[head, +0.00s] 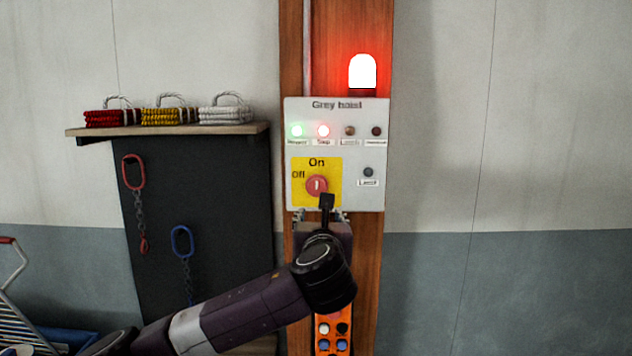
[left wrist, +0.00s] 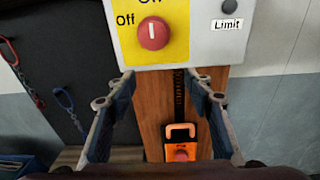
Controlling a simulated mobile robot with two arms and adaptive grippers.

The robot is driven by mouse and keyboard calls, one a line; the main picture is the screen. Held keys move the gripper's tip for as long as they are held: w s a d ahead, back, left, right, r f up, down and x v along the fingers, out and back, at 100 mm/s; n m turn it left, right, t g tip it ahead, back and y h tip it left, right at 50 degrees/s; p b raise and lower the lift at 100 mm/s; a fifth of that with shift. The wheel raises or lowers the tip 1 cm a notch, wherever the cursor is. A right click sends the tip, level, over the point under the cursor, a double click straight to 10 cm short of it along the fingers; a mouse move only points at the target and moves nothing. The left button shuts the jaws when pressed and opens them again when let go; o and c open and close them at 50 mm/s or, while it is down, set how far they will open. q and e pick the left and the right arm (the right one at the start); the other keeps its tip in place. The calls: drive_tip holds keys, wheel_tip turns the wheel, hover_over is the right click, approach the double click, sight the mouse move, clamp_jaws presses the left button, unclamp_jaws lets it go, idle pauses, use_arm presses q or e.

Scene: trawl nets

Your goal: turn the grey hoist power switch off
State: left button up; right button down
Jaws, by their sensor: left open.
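The grey hoist power switch is a round red knob (head: 316,185) on a yellow plate marked "On" above and "Off" to the left. It sits on the grey hoist's control box (head: 375,202). In the left wrist view the knob (left wrist: 153,33) shows a white mark standing upright, towards "On". My left gripper (head: 324,212) is just below the knob. In the left wrist view its fingers (left wrist: 158,82) are spread, with nothing between them, and the knob lies beyond their tips. My right gripper is not in view.
The box is on a wooden post (head: 369,240) with a lit beacon (head: 362,72) above. Green and red lamps glow on the box. An orange pendant (left wrist: 181,150) hangs below. A shelf (head: 170,130) with folded bundles is to the left. The wall at right is clear.

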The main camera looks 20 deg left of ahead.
sight(317, 189)
use_arm(q)
wheel_tip(317, 189, up, 5)
drive_tip(key=s+m, duration=0.1)
drive_tip(key=shift+t+y, duration=0.3)
drive_tip(key=shift+y, duration=0.1)
drive_tip(key=p+x, duration=0.3)
drive_tip(key=x, duration=0.3)
drive_tip(key=shift+s+f+p, duration=0.1)
drive_tip(key=shift+f+p, duration=0.1)
drive_tip(key=shift+p, duration=0.2)
drive_tip(key=shift+w+a, duration=0.1)
drive_tip(key=shift+w, duration=0.2)
drive_tip(key=shift+w+f, duration=0.1)
drive_tip(key=shift+w, duration=0.1)
drive_tip(key=shift+a, duration=0.1)
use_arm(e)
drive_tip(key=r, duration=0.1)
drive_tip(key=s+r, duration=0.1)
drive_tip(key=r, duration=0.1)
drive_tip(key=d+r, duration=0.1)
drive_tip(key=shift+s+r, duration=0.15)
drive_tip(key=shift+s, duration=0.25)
use_arm(q)
drive_tip(key=shift+c, duration=0.6)
drive_tip(key=c, duration=1)
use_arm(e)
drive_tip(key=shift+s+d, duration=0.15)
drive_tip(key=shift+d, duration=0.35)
